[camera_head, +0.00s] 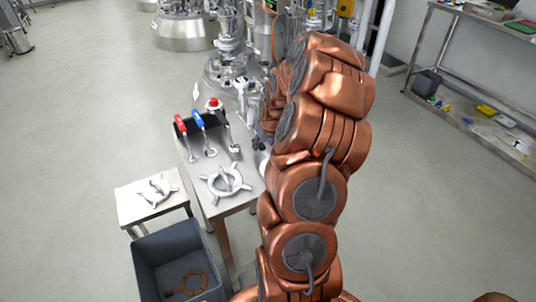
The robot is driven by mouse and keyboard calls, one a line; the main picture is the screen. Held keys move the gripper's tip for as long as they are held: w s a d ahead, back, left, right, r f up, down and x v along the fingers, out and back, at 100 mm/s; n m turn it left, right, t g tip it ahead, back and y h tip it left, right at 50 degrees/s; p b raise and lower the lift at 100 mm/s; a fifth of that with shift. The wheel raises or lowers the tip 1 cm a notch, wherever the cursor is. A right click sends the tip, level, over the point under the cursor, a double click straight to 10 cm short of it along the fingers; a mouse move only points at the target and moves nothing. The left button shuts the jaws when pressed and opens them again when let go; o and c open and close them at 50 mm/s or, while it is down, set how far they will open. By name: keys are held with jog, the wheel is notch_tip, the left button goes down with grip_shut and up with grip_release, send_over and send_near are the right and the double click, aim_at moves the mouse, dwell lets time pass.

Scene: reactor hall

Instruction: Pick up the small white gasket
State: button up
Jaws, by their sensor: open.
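My gripper (259,145) shows only as small dark parts at the left edge of my copper arm, over the far right end of the steel table (197,168). It is open, and the arm hides most of it. A small white piece (263,160) shows just below it, partly behind the arm. It may be the white gasket, but too little shows to be sure. I cannot tell whether the gripper touches it. A pale metal ring with prongs (225,180) lies on the near part of the table.
Red- and blue-handled tools (197,121) and a red-topped item (214,104) are at the table's far end. A lower stand (133,205) holds another pronged metal part (157,191). A grey bin (146,262) holds a brown ring (194,283). Reactor vessels stand behind. Floor at left is clear.

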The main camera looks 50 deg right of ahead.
jog(key=shift+w+d+f, duration=0.1)
jog(key=shift+w+f, duration=0.1)
jog(key=shift+f, duration=0.35)
jog(key=shift+c, duration=0.4)
grip_shut()
jog(key=shift+r, duration=0.1)
notch_tip(320, 180, up, 10)
jog(key=b, duration=0.1)
jog(key=shift+b, duration=0.35)
